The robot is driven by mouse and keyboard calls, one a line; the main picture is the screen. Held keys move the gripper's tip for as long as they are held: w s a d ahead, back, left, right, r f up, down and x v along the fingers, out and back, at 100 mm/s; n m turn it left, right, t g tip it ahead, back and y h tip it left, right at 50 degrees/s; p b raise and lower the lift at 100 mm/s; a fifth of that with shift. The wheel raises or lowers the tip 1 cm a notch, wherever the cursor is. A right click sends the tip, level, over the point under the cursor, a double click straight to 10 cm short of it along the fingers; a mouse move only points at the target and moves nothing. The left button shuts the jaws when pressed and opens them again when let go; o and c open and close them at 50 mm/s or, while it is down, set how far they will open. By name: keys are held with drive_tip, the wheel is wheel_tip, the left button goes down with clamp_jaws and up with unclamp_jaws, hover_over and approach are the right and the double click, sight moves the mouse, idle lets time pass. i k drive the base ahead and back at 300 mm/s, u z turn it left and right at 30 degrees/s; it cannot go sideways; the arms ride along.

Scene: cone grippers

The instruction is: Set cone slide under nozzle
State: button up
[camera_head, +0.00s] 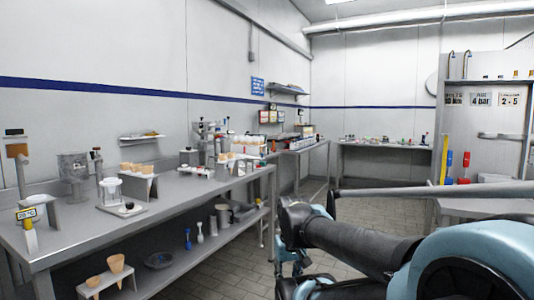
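A long metal bench (175,195) runs along the left wall. A small dispenser-like stand (111,190) with a clear cup on a grey base is on it. A bracket (139,184) holding tan cones stands to its right. More tan cones (230,156) sit in a holder farther along. I cannot tell which part is the cone slide or which is the nozzle at this distance. My arm fills the lower right, and I cannot make out my gripper in this view.
A lower shelf (155,285) holds a rack with two cones (116,263), a dark bowl (159,260) and metal cups. A back table (385,146) carries small items. A station (490,110) with signs stands at right. Tiled floor (235,270) is open between.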

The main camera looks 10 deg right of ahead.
sight(239, 156)
drive_tip(key=z, duration=0.25)
drive_tip(key=i, duration=1.3)
drive_tip(key=u, duration=0.2)
